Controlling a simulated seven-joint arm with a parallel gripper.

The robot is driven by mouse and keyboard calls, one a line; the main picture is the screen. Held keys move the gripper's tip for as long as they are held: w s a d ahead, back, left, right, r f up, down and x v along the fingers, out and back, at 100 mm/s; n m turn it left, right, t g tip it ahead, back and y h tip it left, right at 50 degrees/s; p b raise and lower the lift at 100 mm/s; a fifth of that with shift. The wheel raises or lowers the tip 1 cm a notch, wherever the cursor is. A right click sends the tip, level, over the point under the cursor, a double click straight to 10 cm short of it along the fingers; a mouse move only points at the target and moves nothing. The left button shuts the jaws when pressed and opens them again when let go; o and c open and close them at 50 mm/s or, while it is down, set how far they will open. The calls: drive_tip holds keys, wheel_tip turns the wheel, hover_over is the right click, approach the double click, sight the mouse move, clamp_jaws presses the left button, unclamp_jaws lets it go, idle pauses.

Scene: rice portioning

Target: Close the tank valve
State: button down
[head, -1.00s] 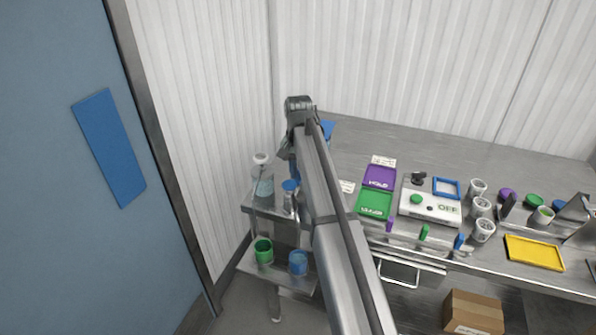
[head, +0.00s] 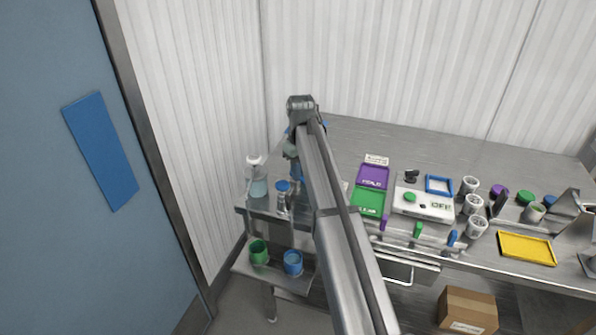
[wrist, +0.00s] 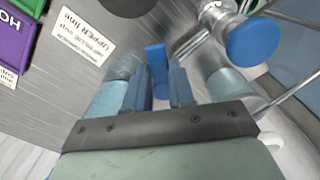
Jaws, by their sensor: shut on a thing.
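In the wrist view my gripper (wrist: 163,80) has its two blue-padded fingers close together around a blue lever (wrist: 155,56), which stands up between the fingertips. It looks like the tank valve's handle. A translucent bluish cylinder (wrist: 118,92), perhaps part of the tank, shows behind the left finger. In the head view my arm reaches to the left end of the steel table and hides most of the gripper and the valve.
A round blue knob (wrist: 252,40) on metal fittings is close right of the gripper; a blue cap (head: 283,186) shows in the head view. A pump bottle (head: 257,180) stands left. Green (head: 258,252) and blue (head: 292,262) cups sit below. Purple (head: 372,176) and green (head: 367,203) trays lie right.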

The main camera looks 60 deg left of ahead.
drive_tip(key=n, duration=0.1)
drive_tip(key=w+n, duration=0.1)
drive_tip(key=n, duration=0.1)
drive_tip(key=shift+a+n, duration=0.2)
drive_tip(key=shift+n, duration=0.1)
drive_tip(key=shift+w+a+n, duration=0.15)
drive_tip(key=shift+n, duration=0.7)
drive_tip(key=shift+w+a+n, duration=0.1)
drive_tip(key=shift+w+n, duration=0.05)
drive_tip(key=shift+n, duration=0.7)
drive_tip(key=c, duration=1)
unclamp_jaws()
drive_tip(key=shift+o, duration=0.2)
drive_tip(key=shift+r, duration=0.1)
wheel_tip(320, 180, up, 14)
